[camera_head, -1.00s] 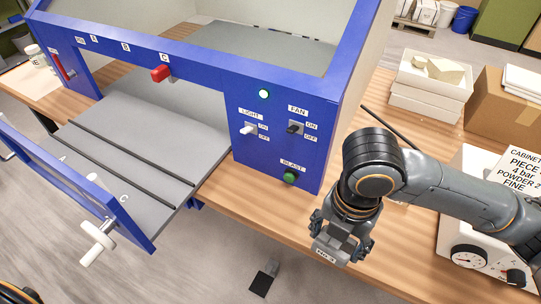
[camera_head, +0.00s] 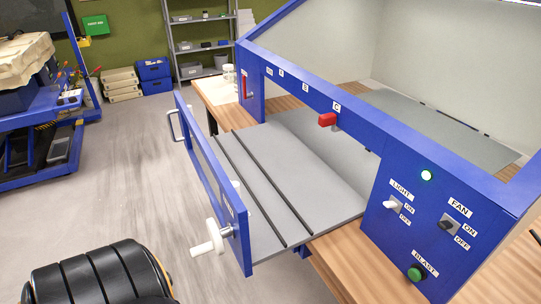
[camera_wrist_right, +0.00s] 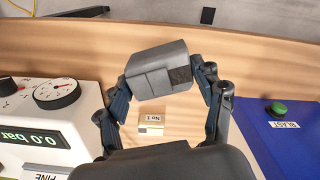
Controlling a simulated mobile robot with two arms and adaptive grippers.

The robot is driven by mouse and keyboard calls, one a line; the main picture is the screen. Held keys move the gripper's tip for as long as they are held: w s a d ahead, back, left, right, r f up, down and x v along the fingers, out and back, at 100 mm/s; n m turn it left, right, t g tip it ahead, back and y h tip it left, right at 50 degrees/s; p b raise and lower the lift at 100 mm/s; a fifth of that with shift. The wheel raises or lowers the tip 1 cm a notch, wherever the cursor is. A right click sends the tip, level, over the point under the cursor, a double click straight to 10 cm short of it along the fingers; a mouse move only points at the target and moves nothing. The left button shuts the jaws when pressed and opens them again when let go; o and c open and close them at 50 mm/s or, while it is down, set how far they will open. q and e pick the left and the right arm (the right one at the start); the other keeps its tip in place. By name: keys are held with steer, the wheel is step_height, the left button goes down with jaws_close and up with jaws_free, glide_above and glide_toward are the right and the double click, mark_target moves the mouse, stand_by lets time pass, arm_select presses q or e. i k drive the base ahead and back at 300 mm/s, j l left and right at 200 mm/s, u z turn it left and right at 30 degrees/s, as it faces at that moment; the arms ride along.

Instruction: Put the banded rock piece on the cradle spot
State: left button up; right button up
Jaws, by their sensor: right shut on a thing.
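My right gripper (camera_wrist_right: 162,84) is in the right wrist view, with a finger on each side of a grey, blocky piece (camera_wrist_right: 151,76). It is shut on this piece above the wooden bench. The piece has a darker patch at its right end; I cannot make out clear bands. A small pale item with a "No 1" label (camera_wrist_right: 152,122) shows below the piece; I cannot tell whether it touches it. In the head view a grey tray (camera_head: 268,188) with two dark rails sticks out of the blue cabinet. I cannot make out a marked cradle spot. My left gripper is not in view.
The blue cabinet (camera_head: 318,108) has a red knob (camera_head: 327,119) and a green BLAST button (camera_head: 414,273). A blue panel with a white hand crank (camera_head: 208,241) stands at the tray's outer end. A white gauge box (camera_wrist_right: 45,118) flanks the right gripper.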

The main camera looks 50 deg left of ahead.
mark_target(273, 205)
steer(key=j+u, duration=0.15)
steer(key=u, duration=0.25)
steer(key=j+u, duration=0.1)
steer(key=u, duration=0.3)
steer(key=j+u, duration=0.1)
steer(key=u, duration=0.25)
steer(key=i+j, duration=0.15)
steer(key=j, duration=0.15)
steer(key=i+j, duration=0.1)
steer(key=j, duration=0.15)
steer(key=i+j, duration=0.15)
steer(key=j, duration=0.15)
